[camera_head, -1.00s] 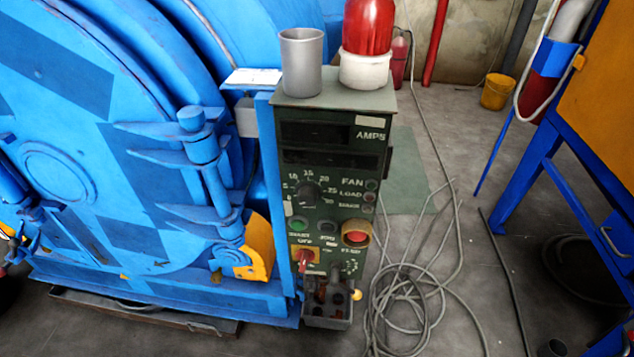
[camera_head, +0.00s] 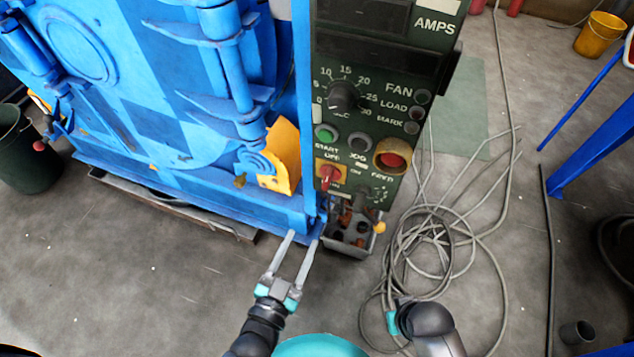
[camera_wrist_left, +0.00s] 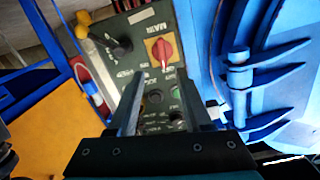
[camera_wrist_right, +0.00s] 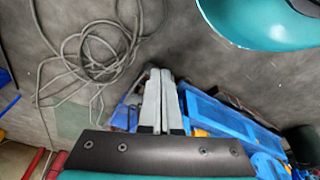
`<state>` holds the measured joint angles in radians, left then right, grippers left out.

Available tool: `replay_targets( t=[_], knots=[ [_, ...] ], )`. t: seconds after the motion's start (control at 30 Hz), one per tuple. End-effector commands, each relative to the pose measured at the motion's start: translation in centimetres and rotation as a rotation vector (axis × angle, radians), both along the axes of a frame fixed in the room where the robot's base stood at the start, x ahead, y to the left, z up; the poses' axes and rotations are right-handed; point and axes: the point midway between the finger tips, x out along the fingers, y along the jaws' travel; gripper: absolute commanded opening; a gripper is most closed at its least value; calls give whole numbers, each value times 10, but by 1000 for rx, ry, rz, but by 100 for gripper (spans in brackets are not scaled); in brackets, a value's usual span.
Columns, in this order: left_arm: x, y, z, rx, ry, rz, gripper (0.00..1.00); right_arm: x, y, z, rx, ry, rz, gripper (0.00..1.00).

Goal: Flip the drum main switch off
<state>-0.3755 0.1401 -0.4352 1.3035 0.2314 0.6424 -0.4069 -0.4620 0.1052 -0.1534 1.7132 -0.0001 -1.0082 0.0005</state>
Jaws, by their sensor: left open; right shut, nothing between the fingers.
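The drum main switch (camera_head: 330,175) is a red knob on a yellow plate, low on the dark green control panel (camera_head: 350,130). In the left wrist view the red knob (camera_wrist_left: 162,50) shows beside the word MAIN, just beyond the fingertips. My left gripper (camera_head: 302,238) is open and empty, below and left of the switch in the head view, apart from it. Its fingers (camera_wrist_left: 161,78) are spread in the left wrist view. My right gripper (camera_wrist_right: 159,73) is shut and empty in the right wrist view, away from the panel. Its fingers cannot be made out in the head view.
The blue drum machine (camera_head: 160,130) stands directly left of the panel. A small open box (camera_head: 350,240) sits under the panel. Loose grey cable (camera_head: 440,225) lies coiled on the floor to the right. Open floor (camera_head: 150,290) lies in front.

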Motion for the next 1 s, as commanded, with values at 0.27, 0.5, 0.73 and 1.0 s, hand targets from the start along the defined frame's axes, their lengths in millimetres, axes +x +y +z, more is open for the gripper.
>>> replay_targets(
  t=[0.27, 0.5, 0.73, 1.0],
  knots=[
    [16, -7, 11, -15, -45, 5, 50, 6, 2, 12, 4, -15, -1, 0],
    [56, -21, 9, -14, -44, 4, 50, 18, 4, 33, 9, -50, -3, 0],
    [91, -32, 9, -14, -42, 5, 50, 26, 5, 58, 15, -88, -4, 0],
    [125, -43, 9, -13, -41, 4, 50, 31, 5, 87, 20, -130, -5, 0]
  ],
)
